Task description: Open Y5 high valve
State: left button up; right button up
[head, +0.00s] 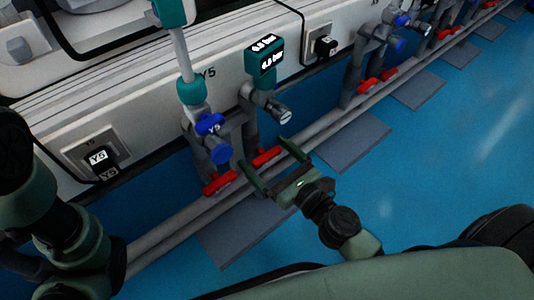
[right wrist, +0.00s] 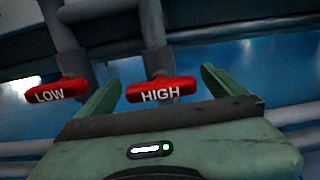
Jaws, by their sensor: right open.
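The high valve has a red handle marked HIGH (right wrist: 160,91) in the right wrist view. It lies crosswise on its grey pipe, between the two fingers of my right gripper (right wrist: 159,80). In the head view this red handle (head: 266,157) is at the Y5 station, with my right gripper (head: 275,164) just in front of it. The gripper is open, and I cannot tell whether a finger touches the handle. The red LOW handle (right wrist: 57,90) is left of it, outside the fingers; the head view shows it too (head: 220,183). My left gripper is not in view.
A teal gauge (head: 264,59) reading 6.0 bar stands above the valves. A blue knob (head: 221,154) is above the LOW handle. Grey pipes (head: 165,236) run along the floor by the wall. Blue floor (head: 450,140) is open at the right.

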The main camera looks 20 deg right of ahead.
jog(key=c, duration=1.4)
jog(key=shift+o, duration=0.2)
